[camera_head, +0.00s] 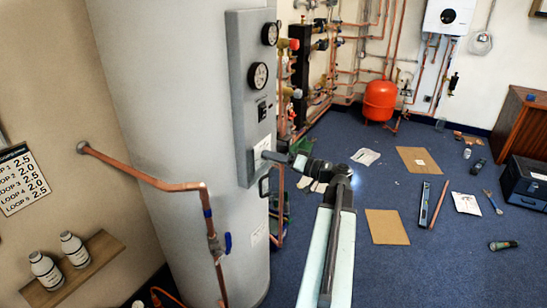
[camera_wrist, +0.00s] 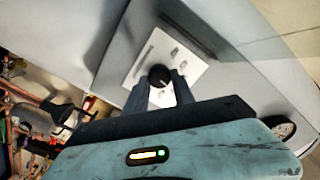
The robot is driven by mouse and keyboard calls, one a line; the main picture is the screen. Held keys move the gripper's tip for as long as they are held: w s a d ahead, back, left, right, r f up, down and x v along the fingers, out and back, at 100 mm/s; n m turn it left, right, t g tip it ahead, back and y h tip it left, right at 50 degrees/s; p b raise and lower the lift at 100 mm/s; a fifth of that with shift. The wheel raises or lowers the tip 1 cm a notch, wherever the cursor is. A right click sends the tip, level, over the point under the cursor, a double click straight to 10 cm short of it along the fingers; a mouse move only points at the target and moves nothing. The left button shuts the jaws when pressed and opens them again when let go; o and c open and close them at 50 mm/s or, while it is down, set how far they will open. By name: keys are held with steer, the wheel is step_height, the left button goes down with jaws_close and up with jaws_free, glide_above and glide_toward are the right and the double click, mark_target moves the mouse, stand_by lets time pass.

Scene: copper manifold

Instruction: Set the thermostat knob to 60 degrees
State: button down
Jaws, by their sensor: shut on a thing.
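The thermostat knob (camera_wrist: 159,75) is a small round black knob in the wrist view, with a pale mark on its face. It sits on a white dial plate (camera_wrist: 144,64) with dark printing too blurred to read. My gripper (camera_wrist: 161,86) is shut on the knob, one finger on each side. In the head view the dial plate (camera_head: 261,152) shows at the lower end of the grey panel (camera_head: 243,95). My gripper (camera_head: 268,155) reaches it from the right and hides the knob there. I cannot read the knob's setting.
The panel is on a large white tank (camera_head: 160,80) and carries two round gauges (camera_head: 258,76) and a switch. A copper pipe (camera_head: 150,181) crosses the tank's front. Cardboard sheets (camera_head: 387,227) and tools lie on the blue floor to the right.

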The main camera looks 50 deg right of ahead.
steer(key=shift+f+m, duration=0.1)
steer(key=shift+m, duration=4.2)
steer(key=c, duration=1.1)
jaws_free()
steer(key=shift+o, duration=0.2)
steer(key=v, duration=0.8)
steer(key=shift+w, duration=0.1)
